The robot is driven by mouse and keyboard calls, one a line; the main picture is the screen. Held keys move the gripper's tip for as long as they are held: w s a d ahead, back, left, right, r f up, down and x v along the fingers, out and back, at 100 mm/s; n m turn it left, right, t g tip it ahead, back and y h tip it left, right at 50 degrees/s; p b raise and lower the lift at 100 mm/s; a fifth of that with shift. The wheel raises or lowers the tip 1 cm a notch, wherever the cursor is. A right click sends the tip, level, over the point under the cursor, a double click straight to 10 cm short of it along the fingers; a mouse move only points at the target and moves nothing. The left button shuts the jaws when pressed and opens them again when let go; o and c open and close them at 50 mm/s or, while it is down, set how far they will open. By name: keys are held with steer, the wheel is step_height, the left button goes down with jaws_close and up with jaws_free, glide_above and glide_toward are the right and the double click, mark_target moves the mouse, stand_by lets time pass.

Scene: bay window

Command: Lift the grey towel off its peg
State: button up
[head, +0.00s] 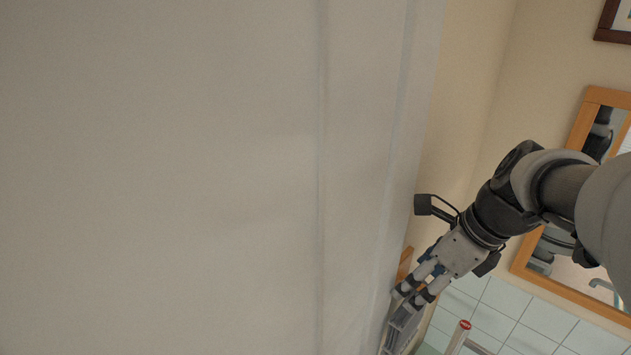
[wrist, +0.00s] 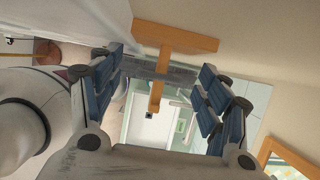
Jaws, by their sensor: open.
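The grey towel (wrist: 178,73) shows in the wrist view as a grey band at the wooden peg (wrist: 155,98), which juts out from a wooden board. My gripper (wrist: 160,68) is open, with its blue-padded fingers on either side of the peg and the towel's band between them. I cannot tell whether the pads touch the cloth. In the head view my gripper (head: 411,294) points down and left, and a grey strip of the towel (head: 401,328) shows just below the fingertips. Most of the towel is hidden.
The wooden board (wrist: 176,38) is fixed to the wall beyond the fingers. A large pale panel (head: 200,180) fills the head view's left side, close to my gripper. A wood-framed mirror (head: 578,270) hangs at right. A red-topped pale post (head: 459,335) stands below.

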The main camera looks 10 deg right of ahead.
steer(key=c, duration=1.5)
steer(key=shift+c, duration=0.2)
steer(key=shift+r, duration=0.1)
